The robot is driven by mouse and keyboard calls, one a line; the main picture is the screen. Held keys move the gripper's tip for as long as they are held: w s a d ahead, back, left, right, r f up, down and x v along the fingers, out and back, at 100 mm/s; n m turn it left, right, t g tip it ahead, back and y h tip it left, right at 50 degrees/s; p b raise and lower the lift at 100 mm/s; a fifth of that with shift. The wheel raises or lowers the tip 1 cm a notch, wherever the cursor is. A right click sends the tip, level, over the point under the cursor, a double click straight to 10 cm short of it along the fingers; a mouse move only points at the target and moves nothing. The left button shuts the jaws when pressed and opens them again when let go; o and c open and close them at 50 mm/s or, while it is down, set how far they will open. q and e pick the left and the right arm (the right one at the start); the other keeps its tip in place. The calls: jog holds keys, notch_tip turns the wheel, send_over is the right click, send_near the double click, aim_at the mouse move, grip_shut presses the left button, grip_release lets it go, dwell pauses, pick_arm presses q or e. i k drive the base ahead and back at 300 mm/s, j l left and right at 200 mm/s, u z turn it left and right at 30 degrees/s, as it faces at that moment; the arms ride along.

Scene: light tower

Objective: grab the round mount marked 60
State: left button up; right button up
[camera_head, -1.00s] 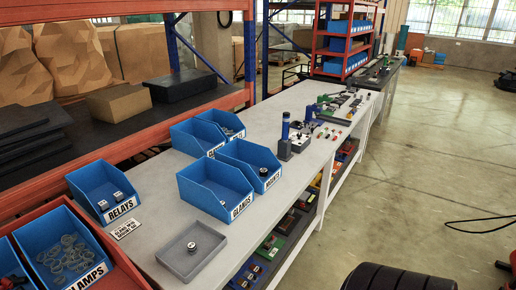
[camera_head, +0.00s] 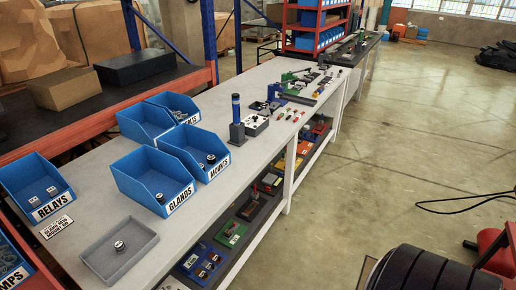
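A blue bin labelled MOUNTS (camera_head: 213,176) stands on the grey workbench (camera_head: 225,214), with a dark round mount (camera_head: 211,159) inside it; any number on it is too small to read. A grey tray (camera_head: 94,262) on the near bench holds one small round part (camera_head: 119,246) with a pale top; its marking is not legible. A blue bin labelled GLANDS (camera_head: 150,181) beside the MOUNTS bin holds a small dark part (camera_head: 160,198). Neither gripper is in view.
A RELAYS bin (camera_head: 35,188) and a further blue bin (camera_head: 150,122) stand on the bench. A dark blue post (camera_head: 236,108) rises behind the MOUNTS bin. A black ribbed round object (camera_head: 430,270) fills the lower right. The floor (camera_head: 390,150) right of the bench is largely open.

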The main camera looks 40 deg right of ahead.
aim_at(211, 159)
jog(key=l+z, duration=0.5)
jog(key=l, duration=0.75)
